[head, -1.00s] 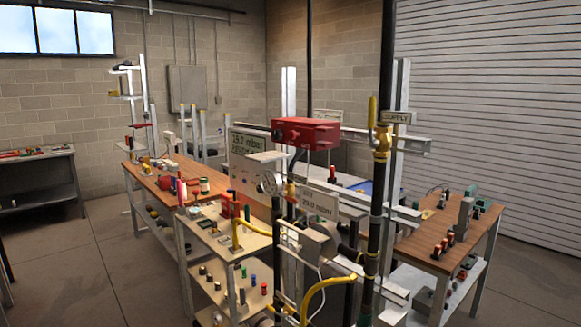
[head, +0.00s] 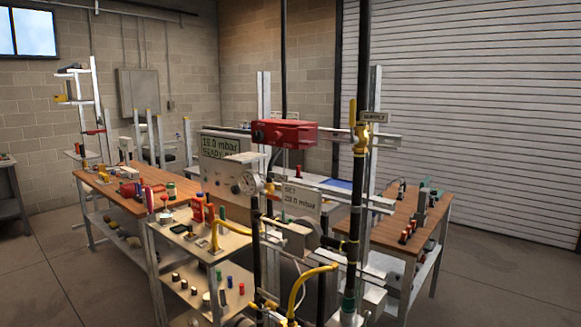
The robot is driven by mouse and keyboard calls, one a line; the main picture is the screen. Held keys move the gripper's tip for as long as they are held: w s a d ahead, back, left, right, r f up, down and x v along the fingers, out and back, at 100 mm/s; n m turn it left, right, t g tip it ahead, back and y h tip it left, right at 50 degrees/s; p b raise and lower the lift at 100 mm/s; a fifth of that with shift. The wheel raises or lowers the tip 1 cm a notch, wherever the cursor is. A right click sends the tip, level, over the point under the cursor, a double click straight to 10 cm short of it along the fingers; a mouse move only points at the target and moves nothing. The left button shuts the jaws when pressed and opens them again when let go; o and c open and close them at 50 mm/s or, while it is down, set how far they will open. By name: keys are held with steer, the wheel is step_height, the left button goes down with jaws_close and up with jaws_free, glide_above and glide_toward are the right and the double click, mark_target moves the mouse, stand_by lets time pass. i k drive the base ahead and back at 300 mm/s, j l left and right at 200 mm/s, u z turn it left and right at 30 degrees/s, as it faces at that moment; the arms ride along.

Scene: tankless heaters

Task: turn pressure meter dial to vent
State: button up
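The pressure meter (head: 212,172) is a pale panel left of the picture's middle in the head view. Its display (head: 222,147) reads about 19.0 mbar, with a second line too blurred to read surely. My gripper is not in view, and nothing is seen touching the dial.
A dark vertical pipe with a yellow valve (head: 361,136) stands to the right. A cart shelf (head: 185,228) with small parts and curved yellow pipes (head: 300,285) are in front. Open floor (head: 60,285) lies at the lower left.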

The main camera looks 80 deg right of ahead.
mark_target(235, 190)
steer(key=z, duration=2.1)
steer(key=i+j+z, duration=0.15)
steer(key=i+j, duration=0.15)
steer(key=i+j+z, duration=0.15)
steer(key=i+j, duration=0.15)
steer(key=i, duration=0.15)
steer(key=i+j+z, duration=0.1)
steer(key=i+j, duration=0.25)
steer(key=i+j+z, duration=0.15)
steer(key=i+j, duration=0.2)
steer(key=i+j+z, duration=0.15)
steer(key=i+j, duration=0.15)
steer(key=j, duration=0.2)
steer(key=i+j+z, duration=0.15)
steer(key=i+j, duration=0.15)
steer(key=j, duration=0.15)
steer(key=i+j+z, duration=0.1)
steer(key=i+j, duration=0.15)
steer(key=j, duration=0.25)
